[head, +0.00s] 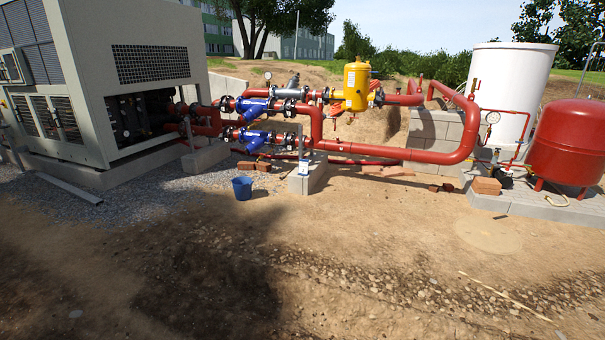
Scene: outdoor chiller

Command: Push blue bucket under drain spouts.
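A small blue bucket (242,188) stands upright on the ground near the middle left, at the edge of the gravel and in front of the red pipes. Two blue pipe fittings (254,107) and (252,138) sit one above the other on the red pipework behind and above the bucket. The drain spouts are too small to make out for certain. Neither of my grippers shows in the head view.
A grey chiller unit (150,65) stands at the left. A concrete block (307,179) supports the pipes right of the bucket, with bricks (255,166) behind it. A white tank (505,90) and red tank (570,145) stand right. The foreground dirt is open.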

